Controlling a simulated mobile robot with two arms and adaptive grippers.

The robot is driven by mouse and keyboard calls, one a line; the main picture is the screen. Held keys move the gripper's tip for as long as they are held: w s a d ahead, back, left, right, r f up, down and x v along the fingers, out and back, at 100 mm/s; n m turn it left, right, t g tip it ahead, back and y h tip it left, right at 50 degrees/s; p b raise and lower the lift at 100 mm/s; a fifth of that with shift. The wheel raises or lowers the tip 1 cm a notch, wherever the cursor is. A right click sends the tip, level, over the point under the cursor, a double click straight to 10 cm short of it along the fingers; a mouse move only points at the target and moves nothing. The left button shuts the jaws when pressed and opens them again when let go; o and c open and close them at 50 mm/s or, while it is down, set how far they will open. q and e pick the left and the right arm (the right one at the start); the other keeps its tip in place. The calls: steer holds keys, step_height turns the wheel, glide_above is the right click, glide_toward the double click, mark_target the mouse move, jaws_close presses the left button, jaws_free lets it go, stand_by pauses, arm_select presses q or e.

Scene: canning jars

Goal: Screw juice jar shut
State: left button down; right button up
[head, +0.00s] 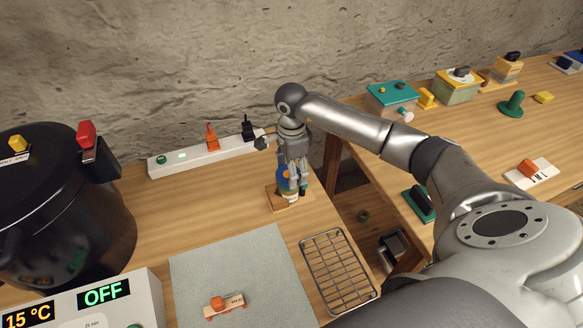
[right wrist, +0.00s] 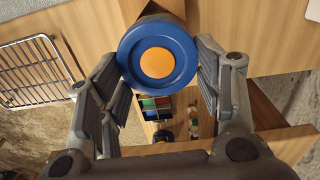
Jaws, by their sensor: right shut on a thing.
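The juice jar (head: 293,196) stands on a small wooden stand (head: 274,203) near the right edge of the left bench. Its blue lid (head: 283,175) with an orange centre sits at the top, and my fingers hide much of the jar. My right gripper (head: 294,184) comes down from above and is shut on the lid. In the right wrist view, the round blue lid (right wrist: 128,70) lies between the two fingers of the gripper (right wrist: 160,58). How far the lid is turned on the jar cannot be told. My left gripper is not in view.
A wire rack (head: 338,270) and a grey mat (head: 235,262) lie in front of the stand. A black pot (head: 75,215) stands at left. A gap separates this bench from the right bench (head: 470,130).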

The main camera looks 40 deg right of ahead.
steer(key=shift+s+m, duration=0.1)
steer(key=shift+m, duration=1.1)
steer(key=m, duration=0.4)
steer(key=shift+s+a+m+p, duration=0.15)
steer(key=shift+m+p, duration=0.15)
steer(key=shift+p, duration=0.05)
steer(key=m+p, duration=0.1)
steer(key=m, duration=0.3)
steer(key=shift+s+a, duration=0.1)
steer(key=shift+a, duration=0.05)
steer(key=shift+m, duration=0.4)
steer(key=shift+a+r+m+p, duration=0.15)
steer(key=shift+m+p, duration=0.15)
steer(key=shift+m, duration=1.8)
